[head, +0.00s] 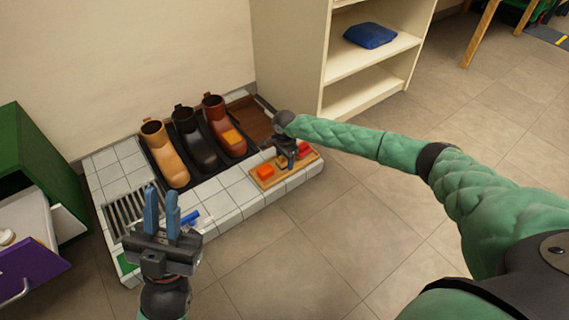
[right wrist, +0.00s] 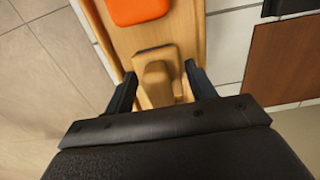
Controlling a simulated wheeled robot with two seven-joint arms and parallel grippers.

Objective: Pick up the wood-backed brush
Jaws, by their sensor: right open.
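The wood-backed brush (right wrist: 157,82) lies on a wooden tray (right wrist: 186,20) in the right wrist view, a light wooden block with a narrower raised part. My right gripper (right wrist: 158,88) is open, with one dark finger on each side of the brush and visible gaps; I cannot tell the height of the fingertips above the tray. In the head view, my right gripper (head: 285,160) is over the tray (head: 262,184) and largely covers the brush. My left gripper (head: 162,210) points up with its two blue fingers apart and nothing between them.
An orange block (right wrist: 138,10) and a red block (head: 304,149) flank the brush on the tray. Tan (head: 165,155), black (head: 195,140) and brown (head: 224,128) boots stand behind on the tiled platform (head: 225,194). A shelf unit (head: 288,60) stands behind right.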

